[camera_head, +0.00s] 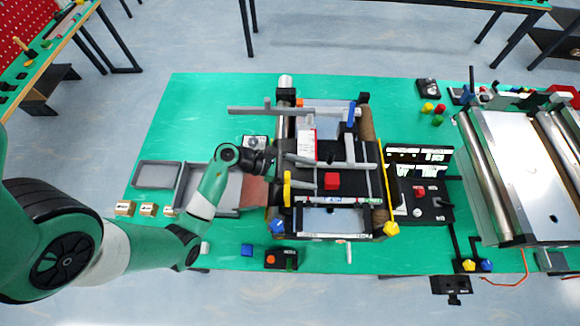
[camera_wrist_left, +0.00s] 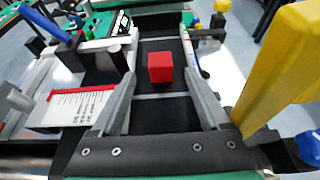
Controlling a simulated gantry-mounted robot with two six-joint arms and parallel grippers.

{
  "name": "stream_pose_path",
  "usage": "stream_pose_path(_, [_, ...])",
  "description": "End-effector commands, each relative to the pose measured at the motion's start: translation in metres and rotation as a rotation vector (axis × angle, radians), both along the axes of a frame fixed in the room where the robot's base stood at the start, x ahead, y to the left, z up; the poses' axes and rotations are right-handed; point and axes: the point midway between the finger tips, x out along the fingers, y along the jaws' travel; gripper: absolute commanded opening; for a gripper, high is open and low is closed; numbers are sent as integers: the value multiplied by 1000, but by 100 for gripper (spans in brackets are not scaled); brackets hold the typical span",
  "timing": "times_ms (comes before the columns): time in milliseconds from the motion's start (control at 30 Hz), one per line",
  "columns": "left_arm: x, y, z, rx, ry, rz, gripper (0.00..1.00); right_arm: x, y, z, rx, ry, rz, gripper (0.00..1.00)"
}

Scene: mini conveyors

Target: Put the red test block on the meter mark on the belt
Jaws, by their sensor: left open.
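The red test block (camera_head: 332,181) is a small cube on the black belt (camera_wrist_left: 165,115) of the small central conveyor. It also shows in the left wrist view (camera_wrist_left: 160,67), between two thin white lines that cross the belt. I cannot tell which line is the meter mark. My left gripper (camera_head: 364,180) is open, with its grey fingers on either side of the block. In the left wrist view the fingers (camera_wrist_left: 158,42) stand clear of the block, with gaps on both sides. My right gripper is not in view.
A white scale card with a red edge (camera_wrist_left: 78,108) lies beside the belt. A yellow post (camera_wrist_left: 280,65) stands close on the right in the wrist view. Grey trays (camera_head: 157,174) lie left of the conveyor, and a black control box (camera_head: 425,203) stands right of it.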

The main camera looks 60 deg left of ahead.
Motion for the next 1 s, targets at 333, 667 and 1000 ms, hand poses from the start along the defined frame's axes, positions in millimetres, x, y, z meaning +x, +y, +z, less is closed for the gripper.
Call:
stream_pose_path(333, [-49,25,22,-1,0,0,79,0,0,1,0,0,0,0])
stream_pose_path(667, [-50,25,23,0,0,-1,79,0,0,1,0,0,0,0])
stream_pose_path(1000, [-1,28,115,-84,-266,48,79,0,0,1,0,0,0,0])
